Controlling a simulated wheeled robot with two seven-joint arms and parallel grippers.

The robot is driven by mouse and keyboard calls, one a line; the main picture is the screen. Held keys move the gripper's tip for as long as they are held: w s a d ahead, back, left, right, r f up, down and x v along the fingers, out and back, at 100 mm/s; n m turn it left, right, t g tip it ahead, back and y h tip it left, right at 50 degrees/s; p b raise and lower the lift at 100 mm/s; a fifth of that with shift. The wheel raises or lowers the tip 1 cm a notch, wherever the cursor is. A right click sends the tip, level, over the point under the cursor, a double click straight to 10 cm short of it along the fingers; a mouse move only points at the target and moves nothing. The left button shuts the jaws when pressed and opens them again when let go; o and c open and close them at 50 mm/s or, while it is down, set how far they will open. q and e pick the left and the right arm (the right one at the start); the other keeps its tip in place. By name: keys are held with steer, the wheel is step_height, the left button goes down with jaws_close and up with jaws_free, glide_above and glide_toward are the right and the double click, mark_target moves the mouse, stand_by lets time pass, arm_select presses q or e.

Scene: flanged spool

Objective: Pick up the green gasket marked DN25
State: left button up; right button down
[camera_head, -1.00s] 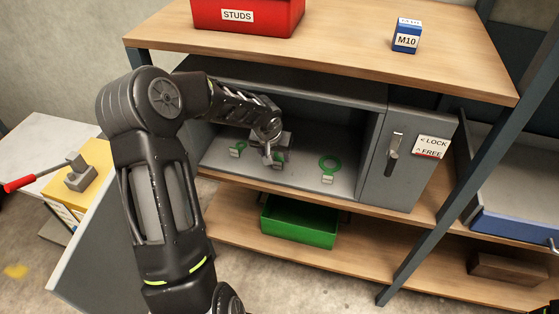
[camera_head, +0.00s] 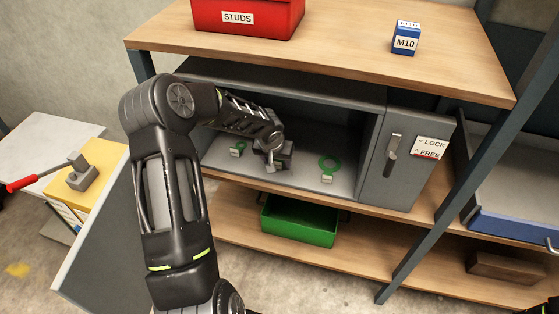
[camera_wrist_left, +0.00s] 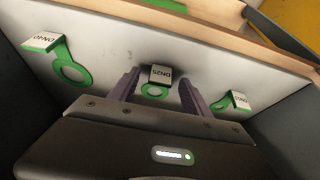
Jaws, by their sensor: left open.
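The green gasket marked DN25 (camera_wrist_left: 155,91) lies on the grey cabinet floor in the left wrist view, its white label readable. My left gripper (camera_wrist_left: 158,84) is open, with one finger on each side of this gasket. Part of the ring is hidden by the gripper body. I cannot tell how high the fingertips are above the floor. In the head view my left gripper (camera_head: 271,161) is inside the cabinet and hides the DN25 gasket. My right gripper is not in view.
A larger green gasket marked DN40 (camera_wrist_left: 72,70) and a smaller green gasket (camera_wrist_left: 222,103) lie on either side. The cabinet (camera_head: 345,100) has a top and side walls close around my arm. A green bin (camera_head: 300,222) stands on the shelf below.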

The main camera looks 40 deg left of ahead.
arm_select(q)
jaws_close()
stand_by(0.4)
steer(key=shift+r, duration=0.15)
steer(key=shift+s+r+b, duration=0.1)
steer(key=shift+s+b, duration=0.05)
steer(key=shift+b, duration=0.3)
step_height(320, 180, up, 7)
steer(key=b, duration=0.1)
steer(key=s+d+b, duration=0.2)
steer(key=s+d, duration=0.1)
steer(key=s, duration=0.6)
steer(key=s+d+b, duration=0.1)
steer(key=s+d, duration=0.2)
steer(key=s, duration=0.6)
steer(key=shift+s+d+f+b, duration=0.25)
steer(key=shift+s+d+b, duration=0.05)
steer(key=shift+d+b, duration=0.1)
